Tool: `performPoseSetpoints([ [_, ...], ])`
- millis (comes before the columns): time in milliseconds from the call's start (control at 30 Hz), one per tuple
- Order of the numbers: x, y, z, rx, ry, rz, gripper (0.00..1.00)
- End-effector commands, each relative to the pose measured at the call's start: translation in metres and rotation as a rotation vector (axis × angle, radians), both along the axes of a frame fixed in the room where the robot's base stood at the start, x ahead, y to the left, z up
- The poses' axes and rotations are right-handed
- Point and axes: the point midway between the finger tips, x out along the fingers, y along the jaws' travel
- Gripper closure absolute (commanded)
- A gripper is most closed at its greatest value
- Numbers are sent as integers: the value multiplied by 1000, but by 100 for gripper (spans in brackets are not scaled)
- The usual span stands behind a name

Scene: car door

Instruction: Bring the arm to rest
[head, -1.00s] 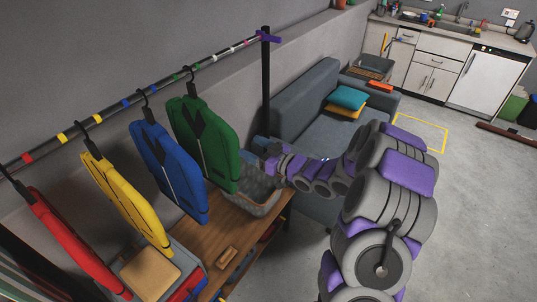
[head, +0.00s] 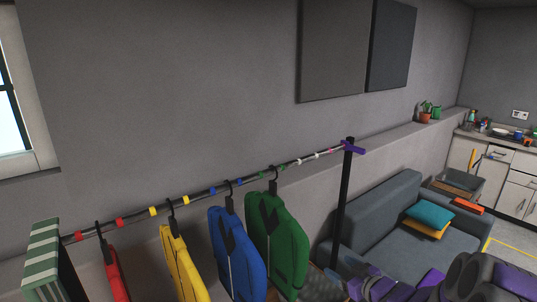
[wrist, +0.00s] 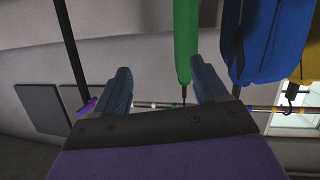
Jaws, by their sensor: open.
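My gripper (wrist: 160,82) is open in the wrist view, its two blue-grey fingers apart with nothing gripped. That view is upside down. The green jacket (wrist: 185,40) shows edge-on in the gap between the fingers, and I see no contact. In the head view, my purple and grey arm lies along the bottom right edge, partly cut off, to the right of the green jacket (head: 277,240). The arm is in front of the sofa.
A rail (head: 200,192) carries red (head: 116,272), yellow (head: 184,265), blue (head: 237,255) and green jackets. Its black post (head: 343,205) stands near my arm. The grey sofa (head: 390,225) has teal and yellow cushions. A kitchen counter (head: 500,145) is far right.

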Motion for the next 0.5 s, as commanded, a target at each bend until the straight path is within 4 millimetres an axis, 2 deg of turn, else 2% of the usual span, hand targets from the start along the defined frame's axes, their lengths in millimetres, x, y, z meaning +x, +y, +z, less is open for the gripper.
performPoseSetpoints([
  [133,-7,-12,2,-161,144,-127,28],
  [267,-29,-25,4,-258,285,-245,28],
  [367,-56,-33,7,-312,399,-332,28],
  [500,-106,-34,13,-356,567,-440,28],
])
